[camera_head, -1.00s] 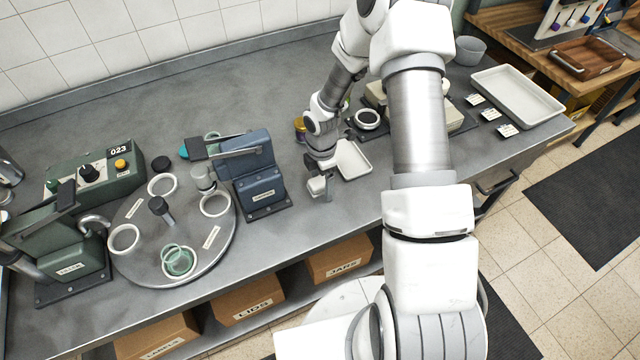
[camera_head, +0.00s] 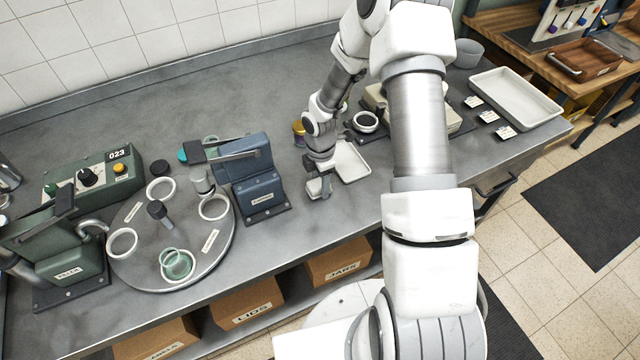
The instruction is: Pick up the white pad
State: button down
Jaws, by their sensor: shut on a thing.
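My gripper (camera_head: 320,190) points down at the bench's front half, just left of a shallow white tray (camera_head: 352,163). It is shut on a small pale thing, which I take to be the white pad (camera_head: 313,187). The fingers hide most of the pad, and its outline is too small to make out. I cannot tell whether it touches the bench top.
A blue press (camera_head: 258,175) stands close left of my gripper. Further left are a round turntable (camera_head: 190,262) with rings and a green machine (camera_head: 95,180). A gold-lidded jar (camera_head: 299,133) stands behind. A large white tray (camera_head: 515,98) sits at the right end.

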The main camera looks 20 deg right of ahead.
aim_at(320, 182)
jog(key=shift+r, duration=0.4)
notch_tip(320, 182, up, 2)
jog(key=shift+r, duration=0.25)
jog(key=s+d+r, duration=0.6)
jog(key=d+r, duration=0.1)
jog(key=d, duration=0.3)
jog(key=shift+s, duration=0.1)
jog(key=c, duration=0.8)
grip_release()
jog(key=shift+c, duration=0.2)
jog(key=shift+r, duration=0.1)
jog(key=c, duration=0.6)
